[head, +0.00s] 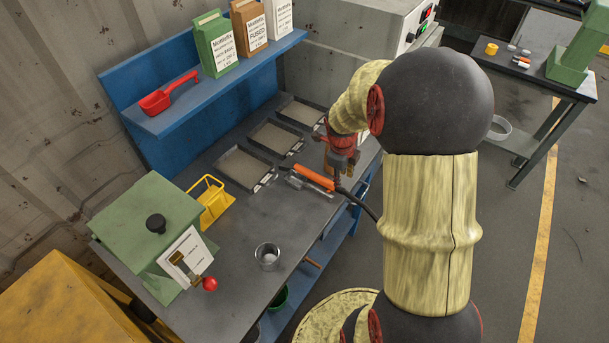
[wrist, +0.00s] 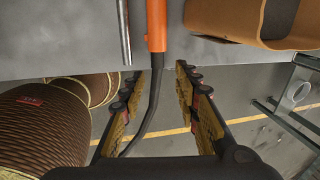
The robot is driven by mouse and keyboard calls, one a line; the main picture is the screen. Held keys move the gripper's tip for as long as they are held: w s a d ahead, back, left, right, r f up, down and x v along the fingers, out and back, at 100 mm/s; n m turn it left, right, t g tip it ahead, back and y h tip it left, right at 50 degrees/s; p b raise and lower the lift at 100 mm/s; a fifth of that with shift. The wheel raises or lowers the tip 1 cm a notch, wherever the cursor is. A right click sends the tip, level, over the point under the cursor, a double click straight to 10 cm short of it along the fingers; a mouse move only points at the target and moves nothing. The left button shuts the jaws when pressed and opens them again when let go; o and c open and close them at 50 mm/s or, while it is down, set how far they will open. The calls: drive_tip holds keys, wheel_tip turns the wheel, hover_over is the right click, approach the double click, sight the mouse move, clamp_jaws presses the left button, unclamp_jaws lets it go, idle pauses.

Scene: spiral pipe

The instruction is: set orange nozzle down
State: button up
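The orange nozzle (head: 314,177) lies on the grey bench top near its front edge. In the wrist view, the orange nozzle (wrist: 156,22) points away from me, and its black cable (wrist: 143,125) hangs down past the bench edge. My gripper (head: 341,172) is at that edge by the nozzle's cable end. In the wrist view, my gripper (wrist: 168,78) has its fingers spread apart, with the cable between them and a clear gap to the right finger. The nozzle lies beyond the fingertips. My wrist hides part of this in the head view.
A metal rod (wrist: 124,32) lies left of the nozzle, and a brown open container (wrist: 235,18) stands right of it. Grey trays (head: 241,167) line the bench's back. A metal cup (head: 267,256) stands nearer. The bench between cup and nozzle is clear.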

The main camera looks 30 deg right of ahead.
sight(342, 189)
drive_tip(key=f, duration=0.2)
drive_tip(key=f+b, duration=0.1)
drive_tip(key=f, duration=0.2)
drive_tip(key=d+f+b, duration=0.1)
drive_tip(key=f, duration=0.1)
drive_tip(key=shift+w+f, duration=0.15)
drive_tip(key=shift+f, duration=0.25)
drive_tip(key=shift+c, duration=1.2)
clamp_jaws()
